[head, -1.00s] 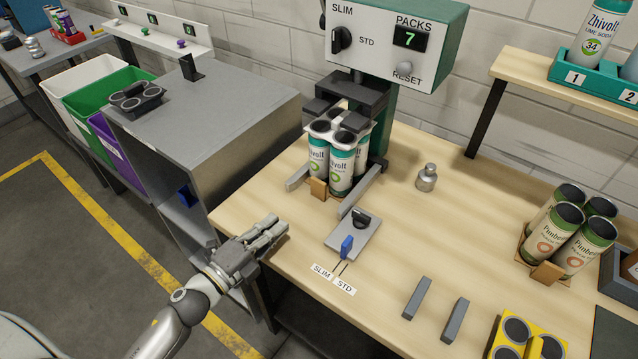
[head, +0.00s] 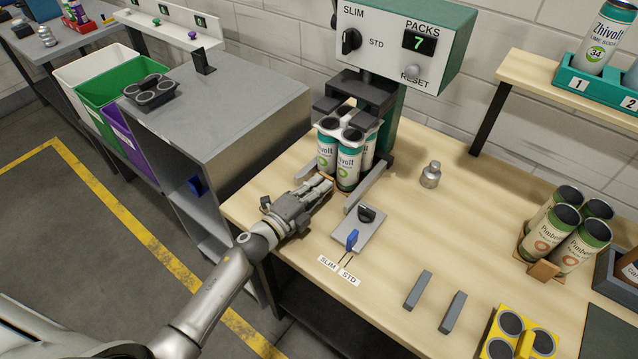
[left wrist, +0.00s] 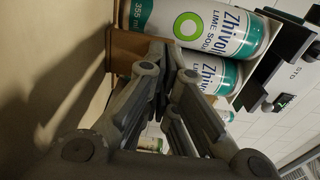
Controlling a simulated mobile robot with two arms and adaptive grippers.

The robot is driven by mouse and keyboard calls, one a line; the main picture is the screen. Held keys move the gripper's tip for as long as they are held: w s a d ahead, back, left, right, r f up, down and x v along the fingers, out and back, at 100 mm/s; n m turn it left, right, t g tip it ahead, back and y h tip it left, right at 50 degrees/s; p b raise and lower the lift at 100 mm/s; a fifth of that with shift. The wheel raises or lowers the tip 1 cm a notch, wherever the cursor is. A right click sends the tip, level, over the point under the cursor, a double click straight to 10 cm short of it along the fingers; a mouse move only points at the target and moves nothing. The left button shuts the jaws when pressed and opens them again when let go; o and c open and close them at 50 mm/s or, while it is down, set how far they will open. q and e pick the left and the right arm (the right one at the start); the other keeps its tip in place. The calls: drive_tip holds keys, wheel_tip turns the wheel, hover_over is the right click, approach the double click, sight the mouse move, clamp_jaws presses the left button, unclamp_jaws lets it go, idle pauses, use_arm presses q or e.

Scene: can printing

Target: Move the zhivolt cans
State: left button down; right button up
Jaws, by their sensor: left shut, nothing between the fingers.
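The Zhivolt cans (head: 348,163) stand upright as a group in the packing machine, under its dark press head, with a white carrier piece over their tops. They are white and teal with a green dot, and they fill the upper part of the left wrist view (left wrist: 205,25). My left gripper (head: 325,182) is shut and empty, low at the front left of the cans. In the left wrist view its fingers (left wrist: 166,60) point at a brown block (left wrist: 135,48) at the foot of the cans; I cannot tell whether they touch it. My right gripper is not in view.
The machine panel (head: 405,42) reads PACKS 7. A plate with a blue lever (head: 352,240) lies in front. A metal weight (head: 430,175), Pimbe cans (head: 553,230), grey bars (head: 418,290) and a yellow holder (head: 520,338) stand right. A grey cabinet (head: 235,110) stands left.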

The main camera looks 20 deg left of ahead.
use_arm(q)
drive_tip(key=shift+x, duration=0.9)
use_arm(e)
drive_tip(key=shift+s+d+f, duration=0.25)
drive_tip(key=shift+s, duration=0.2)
use_arm(q)
drive_tip(key=shift+s+a, duration=0.1)
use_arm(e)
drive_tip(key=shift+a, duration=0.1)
